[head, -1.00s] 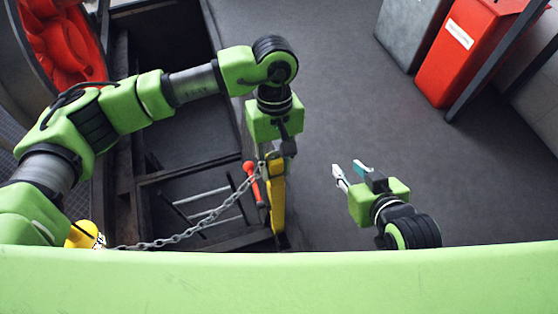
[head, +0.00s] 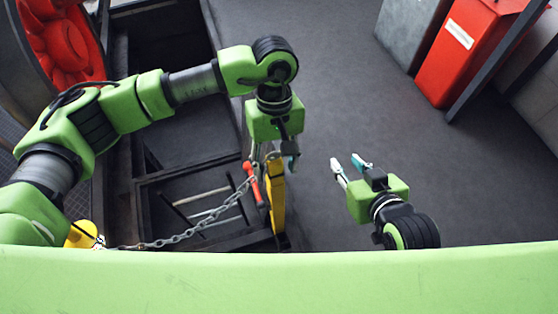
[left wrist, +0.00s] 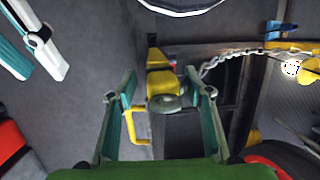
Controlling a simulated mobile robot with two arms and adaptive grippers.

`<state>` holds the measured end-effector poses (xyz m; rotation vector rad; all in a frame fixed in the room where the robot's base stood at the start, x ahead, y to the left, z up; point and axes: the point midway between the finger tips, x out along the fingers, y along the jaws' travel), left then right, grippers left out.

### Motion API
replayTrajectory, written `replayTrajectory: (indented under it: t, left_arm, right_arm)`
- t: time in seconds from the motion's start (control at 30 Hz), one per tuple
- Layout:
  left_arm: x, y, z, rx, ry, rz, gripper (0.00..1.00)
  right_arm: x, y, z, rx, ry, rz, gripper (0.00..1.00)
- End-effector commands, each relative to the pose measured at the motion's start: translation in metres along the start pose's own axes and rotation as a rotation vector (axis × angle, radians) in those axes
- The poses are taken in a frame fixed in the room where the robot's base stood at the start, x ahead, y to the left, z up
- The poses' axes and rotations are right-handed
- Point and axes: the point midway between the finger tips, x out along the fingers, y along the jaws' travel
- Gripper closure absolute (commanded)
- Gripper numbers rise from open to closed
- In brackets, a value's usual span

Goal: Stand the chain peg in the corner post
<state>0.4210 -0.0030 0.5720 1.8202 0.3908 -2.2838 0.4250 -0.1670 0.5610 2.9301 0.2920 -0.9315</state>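The yellow corner post (head: 278,205) stands below my left gripper (head: 274,160). The left gripper is open, its fingers spread on either side of the post top. In the left wrist view a round grey piece (left wrist: 166,102), possibly the peg's head, lies between the fingers (left wrist: 165,100) over the yellow post (left wrist: 163,82). The chain (head: 195,232) runs from lower left up to the post top; it also shows in the left wrist view (left wrist: 225,56). The peg's shaft is hidden, so I cannot tell how deep it sits. My right gripper (head: 351,168) is open and empty, right of the post.
An orange-red handle (head: 251,172) is close to the post's left side. A yellow post top (head: 82,234) is at lower left. A dark step well (head: 195,205) lies left of the corner post. A red bin (head: 465,50) stands far right. The middle floor is clear.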

Motion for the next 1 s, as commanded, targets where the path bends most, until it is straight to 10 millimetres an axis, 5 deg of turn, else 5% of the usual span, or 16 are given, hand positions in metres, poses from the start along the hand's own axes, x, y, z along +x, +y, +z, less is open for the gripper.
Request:
replayTrajectory:
  t: [0.33, 0.8, 1.0]
  left_arm:
    - [-0.011, 0.0, -0.001, -0.001, 0.002, 0.0, 0.54]
    - [-0.102, 0.002, -0.001, -0.001, 0.002, 0.001, 0.54]
    - [-0.119, 0.001, -0.001, -0.001, 0.0, -0.002, 0.54]
  right_arm:
    - [-0.009, -0.008, -0.001, -0.021, 0.007, 0.008, 0.72]
    - [-0.007, -0.006, 0.0, -0.019, 0.006, 0.01, 0.72]
    - [-0.007, -0.006, 0.0, -0.019, 0.006, 0.01, 0.72]
